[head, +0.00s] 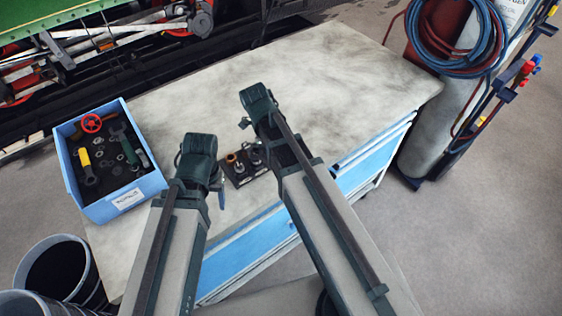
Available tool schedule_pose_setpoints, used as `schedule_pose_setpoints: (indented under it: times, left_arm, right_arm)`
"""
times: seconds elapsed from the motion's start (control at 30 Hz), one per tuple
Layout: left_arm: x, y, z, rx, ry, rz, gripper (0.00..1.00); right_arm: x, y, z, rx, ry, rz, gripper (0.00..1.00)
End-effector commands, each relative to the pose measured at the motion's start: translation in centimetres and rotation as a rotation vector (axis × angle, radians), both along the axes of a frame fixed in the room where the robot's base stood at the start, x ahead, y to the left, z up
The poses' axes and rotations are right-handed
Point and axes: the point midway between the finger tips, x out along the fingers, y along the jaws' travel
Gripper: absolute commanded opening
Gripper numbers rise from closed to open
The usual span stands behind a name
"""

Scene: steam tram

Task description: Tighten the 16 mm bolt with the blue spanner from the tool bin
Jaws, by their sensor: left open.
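The blue tool bin (117,202) stands at the left end of the workbench. It holds a yellow-handled tool (88,168), green-handled tools (127,150), a red handwheel (92,123) and loose washers. I cannot make out a blue spanner in it. A small dark block with upright bolts (241,166) stands on the bench between my arms; sizes cannot be read. My left gripper (215,186) is open, mostly hidden by its arm, left of the block. A small blue piece (221,199) shows beside it; I cannot tell what it is. My right gripper is hidden behind its arm.
The grey workbench top (330,65) is bare at the back and right. Blue drawers (360,170) are below its front edge. Black buckets (62,270) stand at lower left. A gas cylinder (440,120) with coiled hoses (455,50) stands at right. The tram (60,35) is behind.

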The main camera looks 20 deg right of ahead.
Motion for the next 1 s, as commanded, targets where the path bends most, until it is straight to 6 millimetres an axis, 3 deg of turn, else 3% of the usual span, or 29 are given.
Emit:
schedule_pose_setpoints:
  times: [1.0]
  left_arm:
    - [0.00,0.00,1.09,0.000,0.000,0.000,0.63]
  right_arm:
    - [0.00,0.00,1.08,0.000,0.000,0.000,0.00]
